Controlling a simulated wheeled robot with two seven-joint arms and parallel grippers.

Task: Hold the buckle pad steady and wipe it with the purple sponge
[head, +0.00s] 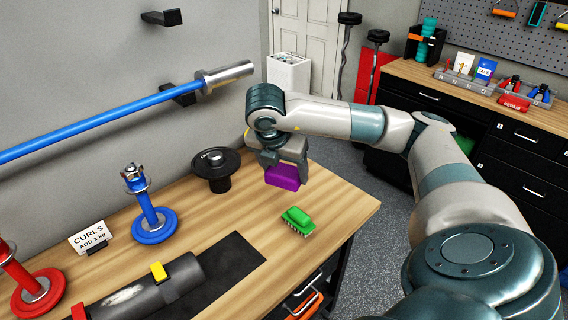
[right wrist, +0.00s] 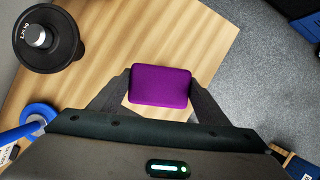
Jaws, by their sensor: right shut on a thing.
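The purple sponge (head: 283,177) is held between the fingers of my right gripper (head: 284,168), above the right part of the wooden bench. In the right wrist view the sponge (right wrist: 160,86) sits between both fingertips. The buckle pad (head: 135,299) is a dark grey roll with a yellow buckle (head: 159,272) and a whitish smudge on its side. It lies on a black mat (head: 238,262) at the front of the bench, to the lower left of my right gripper and apart from it. Its near end is cut off by the picture edge. My left gripper is out of view.
A green brush (head: 297,217) lies on the bench (head: 340,200) near its right edge. A black weight (head: 216,172), a blue stand (head: 154,225), a red stand (head: 38,290) and a CURLS sign (head: 90,238) stand along the wall. A blue barbell (head: 120,118) hangs above.

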